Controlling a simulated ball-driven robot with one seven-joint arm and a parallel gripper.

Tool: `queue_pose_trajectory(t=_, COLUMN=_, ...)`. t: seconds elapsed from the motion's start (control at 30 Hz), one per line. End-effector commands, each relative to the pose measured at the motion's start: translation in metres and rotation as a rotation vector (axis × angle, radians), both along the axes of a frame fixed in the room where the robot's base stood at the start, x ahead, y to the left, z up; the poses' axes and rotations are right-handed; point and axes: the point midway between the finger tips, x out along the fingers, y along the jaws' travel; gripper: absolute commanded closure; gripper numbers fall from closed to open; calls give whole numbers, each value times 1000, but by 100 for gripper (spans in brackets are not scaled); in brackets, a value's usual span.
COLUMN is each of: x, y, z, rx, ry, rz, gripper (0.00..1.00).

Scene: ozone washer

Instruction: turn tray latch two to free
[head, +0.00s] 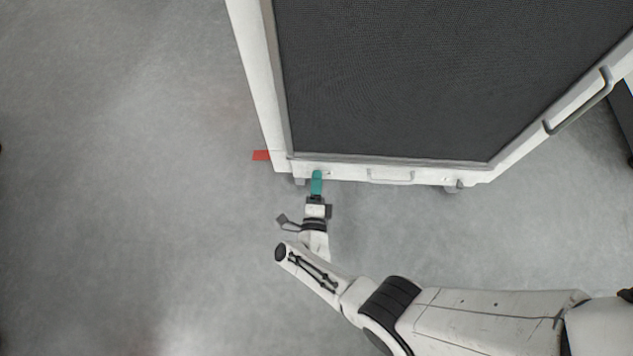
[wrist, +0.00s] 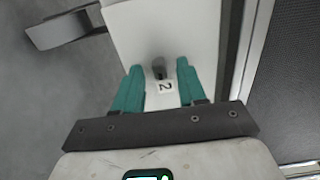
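Tray latch two is a small dark round knob (wrist: 158,68) on the white strip of the washer's edge, with a "2" label (wrist: 166,87) beside it. In the wrist view it lies between the two teal fingertips of my gripper (wrist: 160,66), with a gap on either side. The fingers are open, and I cannot tell how deep they reach around the knob. In the head view my gripper (head: 317,173) is at the washer's lower edge, near its left corner, and hides the latch. The way the knob is turned is not clear.
The white washer (head: 258,85) has a dark mesh top (head: 440,70). The grey floor is clear to the left.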

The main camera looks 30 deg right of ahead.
Motion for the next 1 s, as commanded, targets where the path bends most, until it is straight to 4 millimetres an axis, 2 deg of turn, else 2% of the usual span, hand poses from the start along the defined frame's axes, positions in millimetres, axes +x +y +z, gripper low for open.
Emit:
queue_pose_trajectory(t=0.2, x=-1, y=1, z=1, rx=-1, ry=-1, rz=0, gripper=60)
queue_pose_trajectory(t=0.33, x=-9, y=8, z=2, rx=0, ry=0, rz=3, gripper=60)
queue_pose_trajectory(t=0.73, x=-68, y=50, z=2, rx=-2, ry=1, rz=3, gripper=60)
queue_pose_trajectory(t=1.0, x=-87, y=63, z=0, rx=-1, ry=-1, rz=1, gripper=60)
